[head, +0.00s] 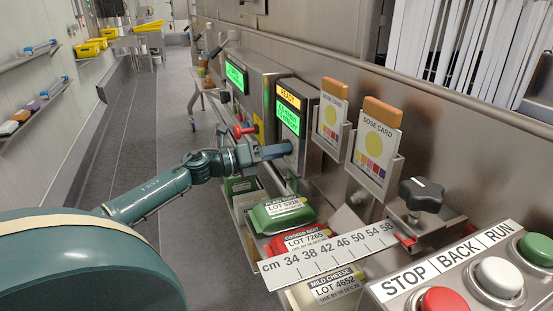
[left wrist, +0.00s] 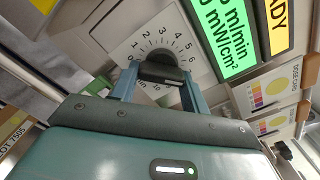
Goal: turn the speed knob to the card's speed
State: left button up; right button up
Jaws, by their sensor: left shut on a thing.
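My left gripper (left wrist: 158,80) is shut on the knob, one finger on each side. The knob's pointer is not clear to me. In the head view my left gripper (head: 284,150) reaches the panel below the green display (head: 288,118), and the knob is hidden there. Two dose cards (head: 331,114) (head: 377,150) stand in metal holders to the right; their small print is unreadable. My right gripper is out of view.
The green display in the left wrist view (left wrist: 222,35) shows a line ending in m/min, beside a yellow READY sign (left wrist: 279,25). Labelled packs (head: 283,211) and a cm ruler (head: 325,255) lie below. A black star knob (head: 421,195) and STOP, BACK, RUN buttons (head: 499,277) are near right.

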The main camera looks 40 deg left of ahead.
pick_arm(q)
jog(key=shift+m+b, duration=0.4)
jog(key=shift+m, duration=0.2)
jog(key=o, duration=1)
jog(key=v, duration=1.3)
jog(key=shift+a+p, duration=0.15)
jog(key=shift+p, duration=0.15)
